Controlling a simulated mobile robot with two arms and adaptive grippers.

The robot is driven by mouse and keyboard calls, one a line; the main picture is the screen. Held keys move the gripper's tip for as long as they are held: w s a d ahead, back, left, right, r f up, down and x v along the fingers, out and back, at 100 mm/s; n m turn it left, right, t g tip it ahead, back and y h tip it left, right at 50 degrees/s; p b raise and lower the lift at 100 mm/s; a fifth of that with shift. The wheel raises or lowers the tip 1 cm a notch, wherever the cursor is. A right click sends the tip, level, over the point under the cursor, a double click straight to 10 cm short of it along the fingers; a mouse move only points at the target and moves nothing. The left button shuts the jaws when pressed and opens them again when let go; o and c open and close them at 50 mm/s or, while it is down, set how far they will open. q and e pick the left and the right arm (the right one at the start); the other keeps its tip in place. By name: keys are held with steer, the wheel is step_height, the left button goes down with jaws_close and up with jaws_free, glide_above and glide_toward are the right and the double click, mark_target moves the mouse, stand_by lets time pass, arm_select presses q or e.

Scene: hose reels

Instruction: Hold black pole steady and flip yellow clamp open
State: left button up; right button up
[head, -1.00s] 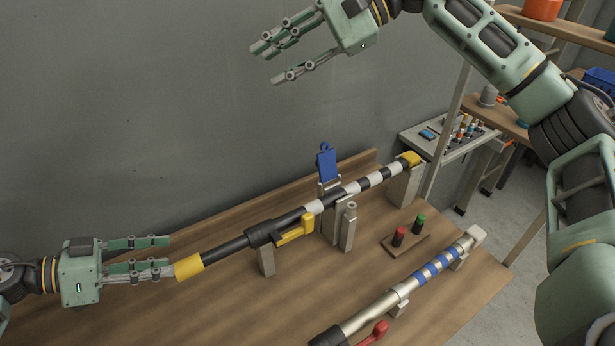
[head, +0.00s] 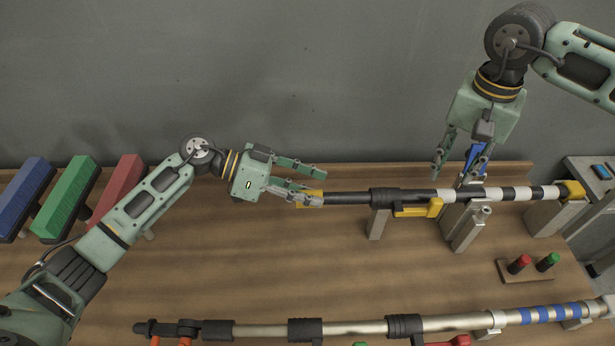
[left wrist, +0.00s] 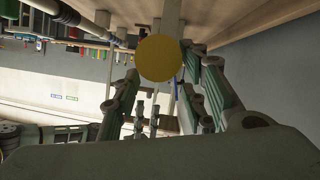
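The black pole (head: 345,198) lies level in its grey stands, with a yellow end cap, a black-and-white striped part and a yellow right end (head: 571,190). The yellow clamp (head: 418,210) lies along the pole's near side beside a black collar (head: 384,199). My left gripper (head: 322,186) is open at the pole's left end. Its fingers partly hide the yellow end cap, which shows as a yellow disc (left wrist: 160,57) between the spread fingers in the left wrist view. My right gripper (head: 455,176) is open, fingers pointing down just above the pole, right of the clamp. Contact cannot be told.
A blue tag (head: 475,158) stands behind my right fingers. A silver pole (head: 365,328) with blue bands and a red clamp lies along the front. Blue, green (head: 66,199) and red blocks stand at left.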

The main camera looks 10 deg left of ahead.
mark_target(337, 200)
arm_select(q)
steer(key=x, duration=0.6)
steer(key=shift+d+f, duration=0.1)
steer(key=shift+d, duration=0.2)
steer(key=shift+c, duration=0.5)
jaws_close()
arm_select(e)
steer(key=c, duration=0.5)
steer(key=shift+w+a+f+n+t, duration=0.15)
steer(key=shift+w+a+n+t, duration=0.2)
steer(key=shift+n, duration=0.45)
jaws_close()
steer(key=shift+w+d+r+n+t+y, duration=0.1)
steer(key=shift+w+r+n+t, duration=0.1)
steer(key=shift+w+n+t, duration=0.5)
steer(key=shift+w+r+n+t+y, duration=0.1)
steer(key=shift+w+r+n+t, duration=0.2)
steer(key=shift+w+n, duration=0.7)
steer(key=shift+w+d+r+n+t+y, duration=0.1)
steer(key=shift+w+n+t, duration=0.4)
steer(key=shift+n, duration=0.7)
